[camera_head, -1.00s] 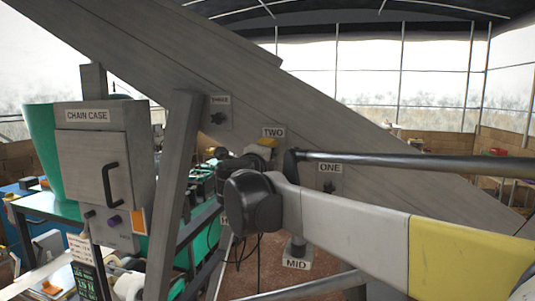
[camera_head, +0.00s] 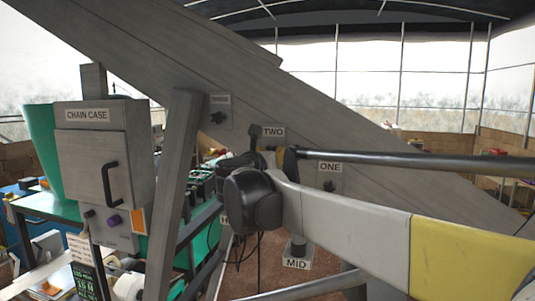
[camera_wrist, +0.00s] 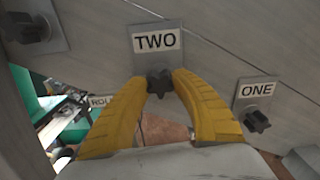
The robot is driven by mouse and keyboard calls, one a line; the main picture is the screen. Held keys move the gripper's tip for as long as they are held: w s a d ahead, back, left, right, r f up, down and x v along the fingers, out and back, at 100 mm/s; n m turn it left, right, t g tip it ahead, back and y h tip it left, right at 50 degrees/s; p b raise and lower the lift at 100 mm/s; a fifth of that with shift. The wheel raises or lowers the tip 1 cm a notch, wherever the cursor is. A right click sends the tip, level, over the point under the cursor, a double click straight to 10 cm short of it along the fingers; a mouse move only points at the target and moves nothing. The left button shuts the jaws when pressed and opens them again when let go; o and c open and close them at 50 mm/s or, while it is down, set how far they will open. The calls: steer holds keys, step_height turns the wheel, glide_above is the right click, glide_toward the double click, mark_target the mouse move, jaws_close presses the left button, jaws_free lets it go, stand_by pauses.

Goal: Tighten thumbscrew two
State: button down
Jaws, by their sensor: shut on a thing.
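Thumbscrew two (camera_wrist: 159,80) is a dark star-shaped knob under the plate labelled TWO (camera_wrist: 156,41) on the grey sloping beam. My gripper (camera_wrist: 160,88) has yellow fingers, shut on this knob from both sides in the wrist view. In the head view, the TWO label (camera_head: 272,132) shows above my arm's end, and the knob itself is hidden behind my wrist. My gripper is mostly hidden there too.
Thumbscrew one (camera_wrist: 256,122) sits lower right on the beam, and thumbscrew three (camera_head: 217,118) higher left. A knob labelled MID (camera_head: 297,247) is below my arm. The chain case (camera_head: 95,165) with a black handle stands at left, beside an upright post (camera_head: 172,195).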

steer(key=m, duration=0.5)
steer(key=shift+m, duration=0.3)
steer(key=m, duration=0.4)
steer(key=shift+m, duration=0.4)
steer(key=c, duration=1.1)
jaws_free()
steer(key=shift+o, duration=0.2)
steer(key=v, duration=0.4)
